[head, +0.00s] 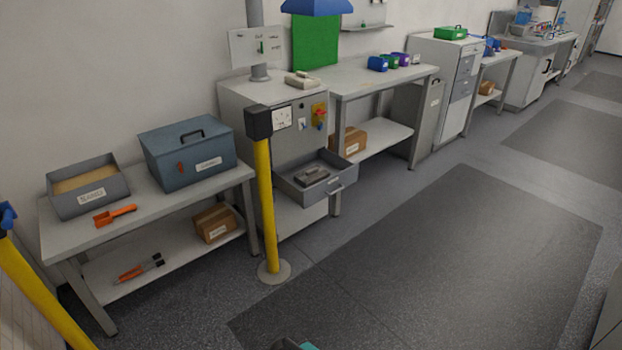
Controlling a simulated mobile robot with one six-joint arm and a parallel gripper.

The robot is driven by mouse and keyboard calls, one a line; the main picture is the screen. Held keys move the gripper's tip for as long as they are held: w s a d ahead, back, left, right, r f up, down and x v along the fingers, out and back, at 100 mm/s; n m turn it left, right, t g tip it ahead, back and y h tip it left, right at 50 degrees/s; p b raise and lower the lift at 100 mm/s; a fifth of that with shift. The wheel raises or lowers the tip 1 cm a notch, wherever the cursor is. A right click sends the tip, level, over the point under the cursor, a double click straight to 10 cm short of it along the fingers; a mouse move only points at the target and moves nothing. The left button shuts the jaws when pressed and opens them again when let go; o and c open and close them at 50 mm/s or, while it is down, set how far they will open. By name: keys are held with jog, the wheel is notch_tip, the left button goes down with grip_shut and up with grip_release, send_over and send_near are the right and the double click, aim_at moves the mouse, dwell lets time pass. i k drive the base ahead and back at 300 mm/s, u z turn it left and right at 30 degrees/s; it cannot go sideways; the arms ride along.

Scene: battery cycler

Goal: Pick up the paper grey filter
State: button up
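I cannot tell for sure which thing is the paper grey filter. A small pale grey-beige block-like item (301,80) lies on top of the grey cabinet (240,92). A darker grey item (312,177) of similar shape lies inside the cabinet's open drawer (340,186). Both are small in the picture and their details are unclear. My gripper is not in view; only a small dark and teal part, possibly of my arm, shows at the bottom edge.
A yellow post (266,205) with a black head stands in front of the cabinet's left side. The drawer juts out towards the aisle. A bench (145,212) at left holds a blue-grey case (188,158) and an open bin (88,200). The dark floor mat (440,260) is clear.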

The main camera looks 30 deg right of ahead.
aim_at(306, 178)
jog(key=u, duration=0.2)
jog(key=i, duration=1)
jog(key=z, duration=0.3)
